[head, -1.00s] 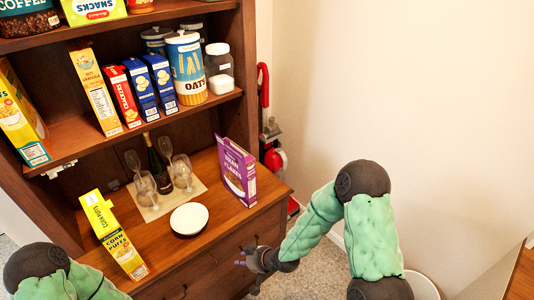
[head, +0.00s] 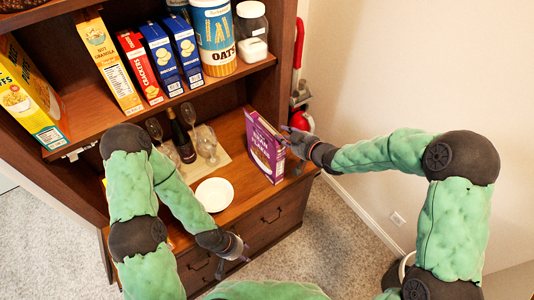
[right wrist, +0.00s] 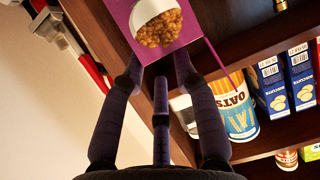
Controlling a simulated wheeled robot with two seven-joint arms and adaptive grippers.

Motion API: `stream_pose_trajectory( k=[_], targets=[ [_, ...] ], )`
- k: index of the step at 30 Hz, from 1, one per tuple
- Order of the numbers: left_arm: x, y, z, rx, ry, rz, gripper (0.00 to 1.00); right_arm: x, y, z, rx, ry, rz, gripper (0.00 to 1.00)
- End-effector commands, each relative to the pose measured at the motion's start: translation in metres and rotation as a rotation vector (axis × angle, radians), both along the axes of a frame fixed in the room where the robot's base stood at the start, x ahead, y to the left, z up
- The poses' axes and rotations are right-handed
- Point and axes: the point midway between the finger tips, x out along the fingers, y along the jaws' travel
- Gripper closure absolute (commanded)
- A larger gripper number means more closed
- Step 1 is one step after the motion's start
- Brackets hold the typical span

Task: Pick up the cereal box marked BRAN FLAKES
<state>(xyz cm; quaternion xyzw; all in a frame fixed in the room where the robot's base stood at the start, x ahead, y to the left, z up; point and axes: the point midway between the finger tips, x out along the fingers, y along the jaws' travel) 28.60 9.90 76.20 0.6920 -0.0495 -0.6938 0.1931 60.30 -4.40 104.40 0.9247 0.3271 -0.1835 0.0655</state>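The purple BRAN FLAKES box (head: 265,148) stands upright on the hutch's lower counter, near its right end. My right gripper (head: 293,140) is at the box's right side, with its fingers spread near the box's upper part. In the right wrist view the box's purple face with a bowl of flakes (right wrist: 158,22) lies just beyond the spread fingertips (right wrist: 158,68). I cannot tell whether any finger touches it. My left gripper (head: 238,258) is open and empty in front of the drawers, below the white plate.
A white plate (head: 214,194), glasses (head: 206,143) and a dark bottle (head: 182,142) stand left of the box. The shelf above holds several boxes and an OATS canister (head: 213,38). A red extinguisher (head: 301,121) is beside the hutch. My left arm hides the counter's left part.

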Motion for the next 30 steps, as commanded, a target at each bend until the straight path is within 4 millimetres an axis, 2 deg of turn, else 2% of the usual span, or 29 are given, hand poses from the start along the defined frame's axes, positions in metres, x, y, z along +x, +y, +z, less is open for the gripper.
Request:
stream_pose_trajectory(
  k=[8, 18, 28, 30],
  targets=[
    [0.001, 0.000, -0.003, 0.000, -0.001, 0.000, 0.60, 0.014, 0.012, -0.008, 0.000, 0.001, 0.000, 0.70],
    [0.001, 0.000, -0.008, 0.000, -0.002, 0.001, 0.60, 0.044, 0.036, -0.024, 0.000, 0.001, 0.000, 0.70],
    [0.001, 0.000, -0.008, 0.000, -0.001, 0.000, 0.60, 0.048, 0.039, -0.025, 0.000, 0.001, -0.001, 0.70],
    [0.001, 0.000, -0.008, 0.000, -0.001, 0.000, 0.60, 0.048, 0.039, -0.025, 0.000, 0.001, -0.001, 0.89]
  ],
)
